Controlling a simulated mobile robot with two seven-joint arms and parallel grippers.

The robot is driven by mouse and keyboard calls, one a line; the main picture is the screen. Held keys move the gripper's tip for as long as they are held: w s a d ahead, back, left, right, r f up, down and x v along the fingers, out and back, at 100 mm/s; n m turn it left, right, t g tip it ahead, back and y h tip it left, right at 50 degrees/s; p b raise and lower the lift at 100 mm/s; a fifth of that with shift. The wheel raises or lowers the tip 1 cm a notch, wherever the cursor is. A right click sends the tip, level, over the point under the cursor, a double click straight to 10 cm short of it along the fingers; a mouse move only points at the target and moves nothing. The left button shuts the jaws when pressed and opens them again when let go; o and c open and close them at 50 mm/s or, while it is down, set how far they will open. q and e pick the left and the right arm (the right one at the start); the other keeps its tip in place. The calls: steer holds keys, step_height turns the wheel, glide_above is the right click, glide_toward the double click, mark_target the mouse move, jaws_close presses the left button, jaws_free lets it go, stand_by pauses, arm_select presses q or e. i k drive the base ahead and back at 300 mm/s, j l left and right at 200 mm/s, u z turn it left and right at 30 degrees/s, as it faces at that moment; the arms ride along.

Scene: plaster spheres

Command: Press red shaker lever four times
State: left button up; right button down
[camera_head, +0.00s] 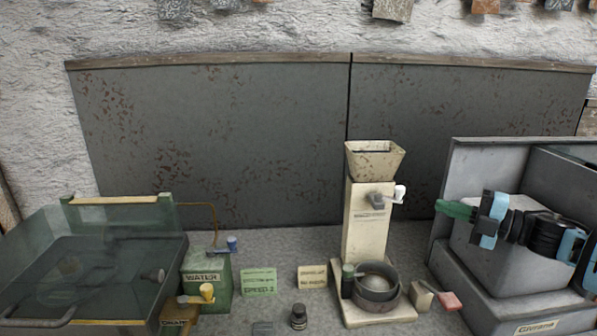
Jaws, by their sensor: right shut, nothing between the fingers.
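The red lever (450,301) sticks out to the right from a small cream block (421,296) beside a dark round bowl (376,285). The bowl stands on a cream base (374,314) below the tall cream column (365,222). My right gripper (484,222) comes in from the right, above and to the right of the red lever, apart from it. It is shut with nothing held. A green rounded piece (455,210) shows just left of the gripper; I cannot tell what it belongs to. My left gripper is out of view.
A glass tank (90,265) stands at the left, next to a green water box (207,280) with a blue tap and a yellow tap. Labelled cards (259,281) and a small dark jar (299,317) lie between. A grey metal housing (505,290) stands at the right, under my right arm.

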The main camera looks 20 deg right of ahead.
mark_target(449, 301)
steer(key=k, duration=1)
